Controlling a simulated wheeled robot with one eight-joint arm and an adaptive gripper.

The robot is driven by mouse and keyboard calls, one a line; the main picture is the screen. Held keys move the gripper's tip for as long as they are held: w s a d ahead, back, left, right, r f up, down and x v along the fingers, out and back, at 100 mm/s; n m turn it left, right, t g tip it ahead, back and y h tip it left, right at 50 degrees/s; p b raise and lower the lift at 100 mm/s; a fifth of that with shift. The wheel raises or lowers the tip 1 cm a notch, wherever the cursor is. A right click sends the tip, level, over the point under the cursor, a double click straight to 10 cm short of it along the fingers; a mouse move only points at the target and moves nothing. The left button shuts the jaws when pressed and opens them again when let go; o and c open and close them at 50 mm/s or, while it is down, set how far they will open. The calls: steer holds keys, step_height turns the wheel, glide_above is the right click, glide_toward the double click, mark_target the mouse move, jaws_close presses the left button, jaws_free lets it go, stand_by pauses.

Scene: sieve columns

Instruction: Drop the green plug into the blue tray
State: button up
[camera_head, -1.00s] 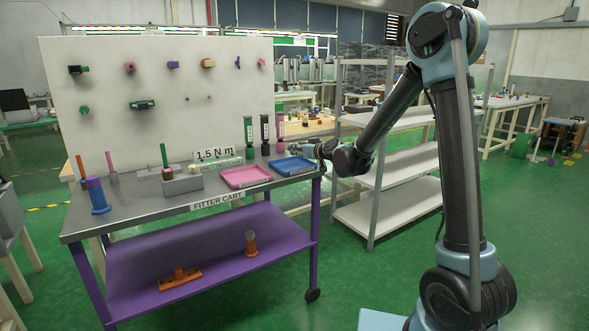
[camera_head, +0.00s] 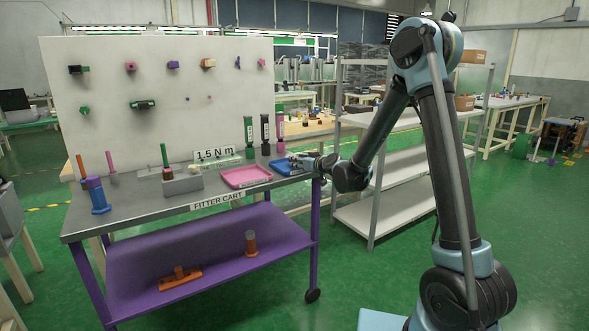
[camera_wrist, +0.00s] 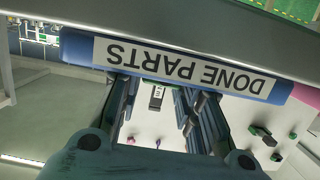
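The blue tray (camera_head: 280,168) lies at the right end of the cart top. In the wrist view, seen upside down, its front lip (camera_wrist: 175,65) carries a DONE PARTS label. My gripper (camera_head: 309,163) is at the tray's right side in the head view. In the wrist view its two fingers (camera_wrist: 158,104) stand apart with nothing visible gripped between them. No plug shows in the tray, though the gripper partly hides it. Green pieces include a small one (camera_head: 84,110) and a green-and-black one (camera_head: 143,104) on the white board; I cannot tell which is the green plug.
A pink tray (camera_head: 246,176) lies left of the blue one. Labelled columns with green, black and pink parts (camera_head: 265,133) stand behind. A grey block (camera_head: 183,184), a green rod (camera_head: 164,155) and a blue-purple post (camera_head: 98,196) stand further left. White shelves (camera_head: 390,215) are at right.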

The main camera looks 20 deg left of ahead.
steer(key=shift+o, duration=1.2)
steer(key=v, duration=1.2)
